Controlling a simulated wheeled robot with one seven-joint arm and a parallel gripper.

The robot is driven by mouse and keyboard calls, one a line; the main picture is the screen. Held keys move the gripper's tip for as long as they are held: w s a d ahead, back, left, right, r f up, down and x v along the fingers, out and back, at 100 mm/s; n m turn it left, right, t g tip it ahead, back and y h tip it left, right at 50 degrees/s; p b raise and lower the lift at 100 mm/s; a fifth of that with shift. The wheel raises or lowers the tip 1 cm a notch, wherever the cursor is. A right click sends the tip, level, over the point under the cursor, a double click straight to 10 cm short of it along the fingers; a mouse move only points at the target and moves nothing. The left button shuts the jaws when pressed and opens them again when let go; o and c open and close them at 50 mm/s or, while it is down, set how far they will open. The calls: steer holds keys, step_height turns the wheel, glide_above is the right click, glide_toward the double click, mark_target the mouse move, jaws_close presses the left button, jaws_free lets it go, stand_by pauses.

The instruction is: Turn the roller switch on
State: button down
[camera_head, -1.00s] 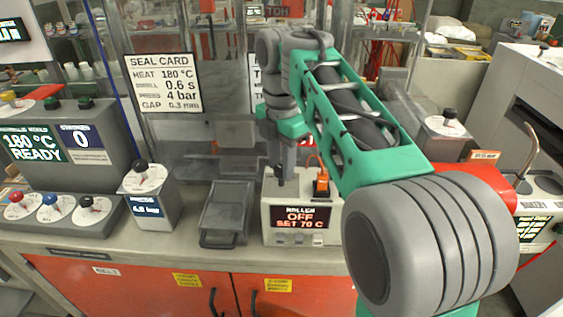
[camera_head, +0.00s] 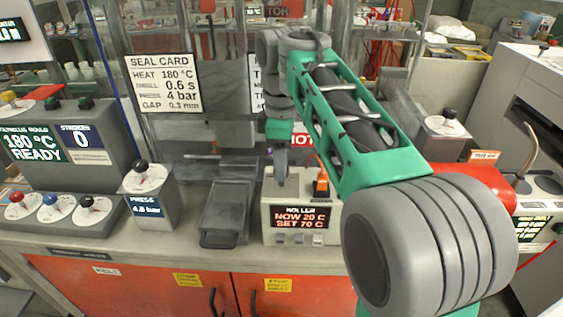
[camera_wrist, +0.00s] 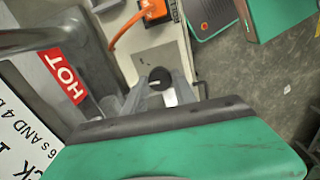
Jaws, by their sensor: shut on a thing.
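The roller box (camera_head: 284,229) stands on the counter in the head view, and its display (camera_head: 301,217) reads NOW 20 C and SET 70 C. In the wrist view, the roller switch (camera_wrist: 159,74) shows as a dark round knob on a pale plate on the box top. My gripper (camera_wrist: 160,84) is shut on it, with a finger on each side. In the head view my gripper (camera_head: 281,180) points down at the left part of the box top, where the switch is hidden.
A red HOT label (camera_wrist: 65,76) is nearby. A dark tray (camera_head: 228,212) and the press box (camera_head: 148,206) are to the left.

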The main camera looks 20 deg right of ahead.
steer(key=m, duration=0.4)
steer(key=shift+m, duration=2.1)
steer(key=c, duration=1)
jaws_free()
step_height(320, 180, up, 8)
steer(key=shift+f+p, duration=0.1)
steer(key=shift+p, duration=0.65)
